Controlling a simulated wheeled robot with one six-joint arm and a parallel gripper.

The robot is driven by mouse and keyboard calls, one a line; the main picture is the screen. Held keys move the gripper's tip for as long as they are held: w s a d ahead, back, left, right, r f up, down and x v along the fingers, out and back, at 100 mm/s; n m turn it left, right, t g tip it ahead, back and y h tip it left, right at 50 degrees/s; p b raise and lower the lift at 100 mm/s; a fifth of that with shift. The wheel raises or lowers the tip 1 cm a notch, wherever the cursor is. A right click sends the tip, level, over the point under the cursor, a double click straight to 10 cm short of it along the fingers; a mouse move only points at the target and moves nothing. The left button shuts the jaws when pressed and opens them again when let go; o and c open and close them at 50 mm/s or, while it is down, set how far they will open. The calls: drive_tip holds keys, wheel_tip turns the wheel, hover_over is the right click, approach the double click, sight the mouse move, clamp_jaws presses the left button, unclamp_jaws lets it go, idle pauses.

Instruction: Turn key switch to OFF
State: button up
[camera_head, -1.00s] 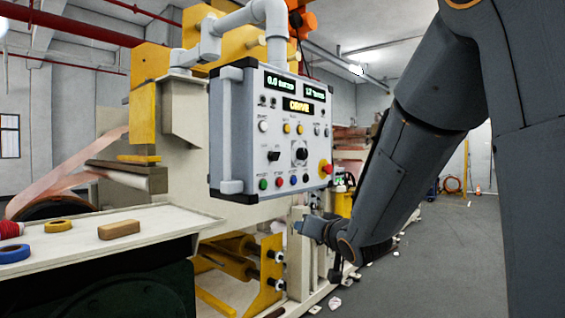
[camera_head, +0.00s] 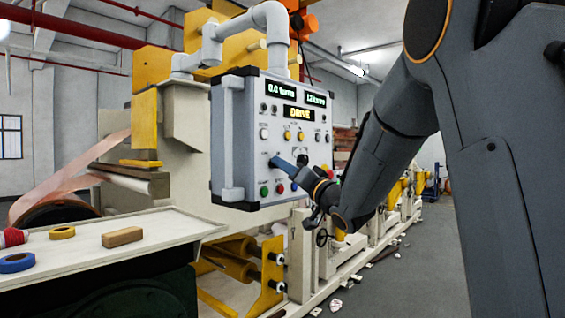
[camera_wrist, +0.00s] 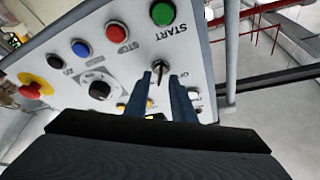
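A grey control panel (camera_head: 240,120) faces me, with a lit display reading "DRIVE". In the wrist view, a switch with a metal collar and a narrow dark handle (camera_wrist: 159,68), which looks like the key switch, sits below the green START button (camera_wrist: 163,13). My gripper (camera_wrist: 160,77) is open, its two blue fingers on either side of this handle. I cannot tell whether they touch it. In the head view my gripper (camera_head: 274,159) is at the panel's lower middle and hides most of this switch. Its position label is unreadable.
A round black selector (camera_wrist: 98,88) sits left of the switch in the wrist view. Red (camera_wrist: 116,31) and blue (camera_wrist: 81,48) buttons and a red emergency stop (camera_wrist: 34,88) are close by. A bench (camera_head: 90,235) with tape rolls stands at lower left.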

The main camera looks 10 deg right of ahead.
drive_tip(key=shift+w+a+r, duration=0.15)
drive_tip(key=shift+w+a, duration=0.05)
drive_tip(key=shift+w, duration=0.2)
drive_tip(key=shift+c, duration=0.5)
clamp_jaws()
drive_tip(key=shift+n+b, duration=0.4)
drive_tip(key=shift+b, duration=0.05)
drive_tip(key=shift+w+d+n+g+y+b, duration=0.1)
drive_tip(key=shift+n+g+y+b, duration=0.95)
drive_tip(key=shift+n+b, duration=1.3)
drive_tip(key=shift+s+d+n+g+y+b, duration=0.1)
drive_tip(key=shift+n+g+y+b, duration=0.5)
drive_tip(key=shift+n+y+b, duration=1.7)
drive_tip(key=shift+w+n+g+y+b, duration=0.2)
drive_tip(key=shift+n+g+b, duration=0.8)
drive_tip(key=shift+n, duration=2.55)
drive_tip(key=shift+s+n, duration=0.1)
drive_tip(key=shift+n, duration=0.2)
